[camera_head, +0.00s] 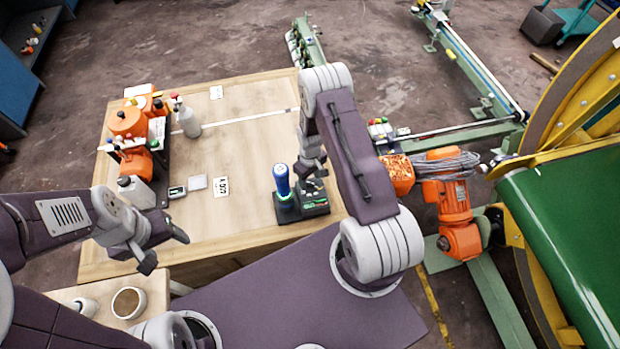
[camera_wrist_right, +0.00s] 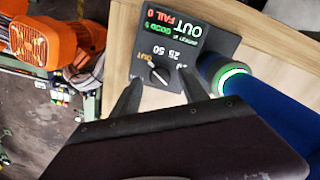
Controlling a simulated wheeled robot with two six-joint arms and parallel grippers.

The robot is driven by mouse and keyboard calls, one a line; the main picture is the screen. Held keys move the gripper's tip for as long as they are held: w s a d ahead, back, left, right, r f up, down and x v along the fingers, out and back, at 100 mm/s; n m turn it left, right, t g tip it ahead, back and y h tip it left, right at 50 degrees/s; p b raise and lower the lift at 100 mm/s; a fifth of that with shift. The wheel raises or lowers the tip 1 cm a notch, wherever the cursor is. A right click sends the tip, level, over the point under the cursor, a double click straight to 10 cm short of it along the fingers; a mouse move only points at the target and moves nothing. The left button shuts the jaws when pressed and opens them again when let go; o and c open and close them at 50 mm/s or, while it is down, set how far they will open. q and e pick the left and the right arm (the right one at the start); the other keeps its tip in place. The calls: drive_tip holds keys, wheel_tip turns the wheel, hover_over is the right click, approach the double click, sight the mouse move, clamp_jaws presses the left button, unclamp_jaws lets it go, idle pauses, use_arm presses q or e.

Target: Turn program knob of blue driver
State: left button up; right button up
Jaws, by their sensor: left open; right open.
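The blue driver (camera_head: 282,182) stands upright in a dark station (camera_head: 316,209) near the table's front right edge. In the right wrist view the driver (camera_wrist_right: 270,110) is at the right, with a lit green-white ring. The program knob (camera_wrist_right: 159,76) is a small dark dial with a white pointer on the station's panel (camera_wrist_right: 205,35), beside printed numbers and OUT. My right gripper (camera_head: 314,178) is above the station, and its open fingers (camera_wrist_right: 160,88) lie to either side of the knob; contact cannot be told. My left gripper (camera_head: 168,248) is open and empty over the table's front left.
Orange tools and bottles (camera_head: 135,130) stand at the table's left. The table's middle is clear.

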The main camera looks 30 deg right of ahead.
drive_tip(key=shift+f, duration=0.4)
clamp_jaws()
